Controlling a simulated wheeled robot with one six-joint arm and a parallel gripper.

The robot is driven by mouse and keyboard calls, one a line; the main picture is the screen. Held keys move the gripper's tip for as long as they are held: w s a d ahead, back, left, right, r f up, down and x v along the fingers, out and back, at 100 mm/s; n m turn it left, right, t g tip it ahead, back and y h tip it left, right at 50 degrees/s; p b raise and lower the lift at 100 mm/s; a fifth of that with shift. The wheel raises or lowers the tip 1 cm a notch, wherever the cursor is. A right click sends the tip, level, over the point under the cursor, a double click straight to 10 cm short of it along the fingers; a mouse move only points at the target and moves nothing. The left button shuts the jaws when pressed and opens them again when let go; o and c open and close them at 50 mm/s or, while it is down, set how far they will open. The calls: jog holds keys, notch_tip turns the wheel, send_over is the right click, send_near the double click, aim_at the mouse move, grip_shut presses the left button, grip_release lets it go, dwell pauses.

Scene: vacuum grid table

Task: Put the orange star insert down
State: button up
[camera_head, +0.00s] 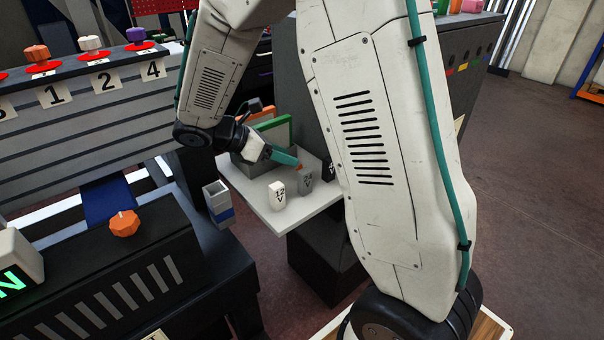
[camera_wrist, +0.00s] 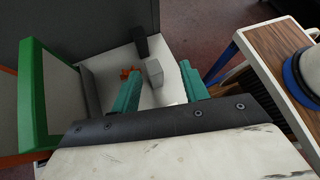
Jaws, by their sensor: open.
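The orange star insert (camera_wrist: 130,72) shows as a small orange piece by the tip of the left finger in the wrist view, partly hidden by that finger. In the head view a bit of orange (camera_head: 299,166) shows at the teal fingertips. My gripper (camera_wrist: 160,72) is open, with its two teal fingers apart; it also shows in the head view (camera_head: 290,160), low over the white table (camera_head: 250,196). A grey block (camera_wrist: 154,73) stands past the gap between the fingertips. I cannot tell whether the insert touches a finger or the table.
On the white table stand a white block (camera_head: 277,191), the grey block (camera_head: 306,181) and a black block (camera_head: 328,169). A green-framed panel (camera_wrist: 40,95) rises left of my gripper in the wrist view. A wooden-topped surface (camera_wrist: 275,45) lies to the right.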

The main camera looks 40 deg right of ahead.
aim_at(299, 168)
jog(key=w+f+n+h, duration=0.1)
jog(key=w+f+n, duration=0.1)
jog(key=w+f+n+h, duration=0.1)
jog(key=w+f+n, duration=0.1)
jog(key=f, duration=0.1)
jog(key=w+f+n+t+h, duration=0.1)
jog(key=w+f, duration=0.1)
jog(key=shift+w+a+f+n, duration=0.2)
jog(key=shift+f+n, duration=0.1)
jog(key=shift+n, duration=0.1)
jog(key=x, duration=0.7)
jog(key=shift+d+f, duration=0.2)
jog(key=shift+d, duration=0.15)
jog(key=c, duration=0.6)
jog(key=shift+r, duration=0.1)
jog(key=shift+c, duration=0.5)
